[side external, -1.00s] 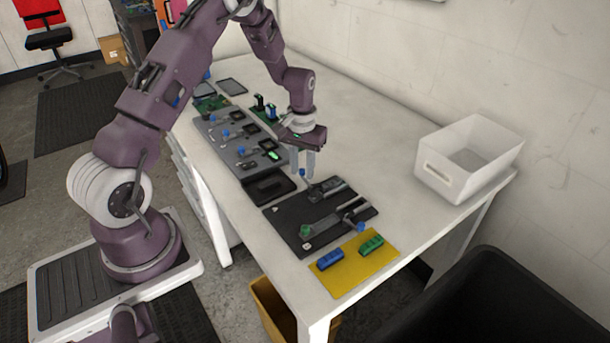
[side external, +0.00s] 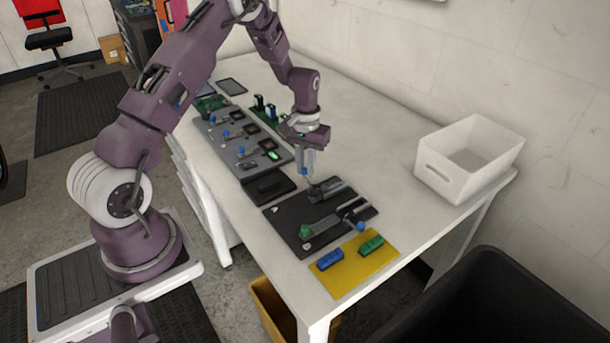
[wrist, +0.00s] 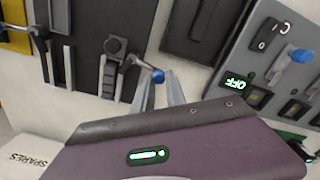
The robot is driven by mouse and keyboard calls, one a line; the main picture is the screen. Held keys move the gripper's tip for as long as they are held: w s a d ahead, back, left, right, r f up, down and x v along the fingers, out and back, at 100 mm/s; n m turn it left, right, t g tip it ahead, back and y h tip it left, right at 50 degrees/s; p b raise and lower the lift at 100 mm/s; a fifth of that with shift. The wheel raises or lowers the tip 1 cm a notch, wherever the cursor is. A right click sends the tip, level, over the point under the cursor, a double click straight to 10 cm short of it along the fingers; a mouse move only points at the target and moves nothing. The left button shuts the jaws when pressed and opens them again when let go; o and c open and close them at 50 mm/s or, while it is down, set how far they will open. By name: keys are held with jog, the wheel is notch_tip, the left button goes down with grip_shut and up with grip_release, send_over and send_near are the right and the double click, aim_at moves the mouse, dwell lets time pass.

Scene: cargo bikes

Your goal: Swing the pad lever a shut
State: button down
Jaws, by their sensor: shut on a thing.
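A dark plate (side external: 280,219) on the white table carries two dark lever fixtures. The upper fixture (side external: 332,190) has a short lever with a blue knob (side external: 303,171). My gripper (side external: 306,174) is at that knob, with its fingers pointing down. In the wrist view, the blue knob (wrist: 157,76) shows at the tips of my gripper (wrist: 160,80), which is shut on it. The lever's arm runs from the knob to a pivot on the upper fixture (wrist: 113,46). I cannot read which lever is marked a.
The same plate has a green knob (side external: 305,231) and another blue knob (side external: 361,227). A yellow mat (side external: 346,278) holds a blue and a green block. A grey switch panel (side external: 220,137) and a black tray (side external: 268,187) lie behind. A white bin (side external: 450,184) stands right.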

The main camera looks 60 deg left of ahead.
aim_at(321, 182)
jog(key=shift+s+d, duration=0.1)
jog(key=shift+d, duration=0.3)
jog(key=shift+w+d, duration=0.4)
jog(key=shift+w, duration=0.2)
jog(key=shift+w+d, duration=0.4)
jog(key=shift+w, duration=0.15)
jog(key=shift+w+d, duration=0.3)
jog(key=shift+d, duration=0.25)
jog(key=c, duration=1.5)
grip_release()
